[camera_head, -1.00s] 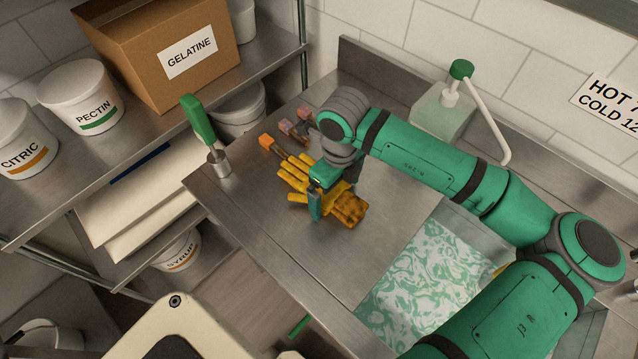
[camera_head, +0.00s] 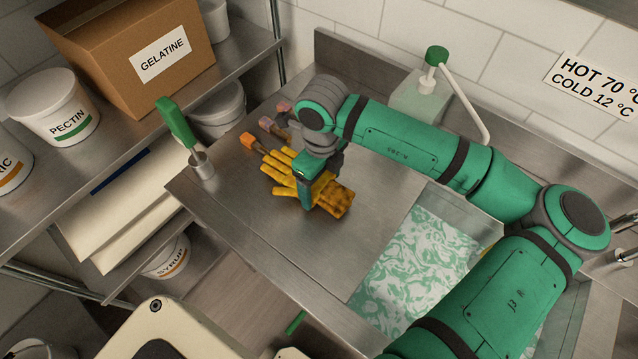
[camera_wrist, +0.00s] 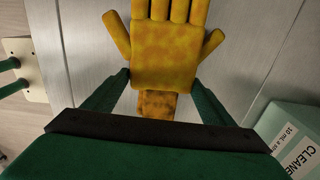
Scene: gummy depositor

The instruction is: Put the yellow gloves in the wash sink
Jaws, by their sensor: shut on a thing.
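The yellow gloves (camera_head: 336,199) lie on the steel counter left of the sink, with brownish stains on them. My gripper (camera_head: 308,192) is over them from above and shut on them. I cannot tell whether the gloves are lifted off the counter. The wash sink (camera_head: 466,209) is to the right, holding green and white swirled liquid. My arm hides part of it.
A soap pump bottle (camera_head: 418,97) stands at the back of the counter. Orange and pinkish brushes (camera_head: 248,142) lie behind the gloves. Shelves with a gelatine box (camera_head: 130,50) and tubs are at left.

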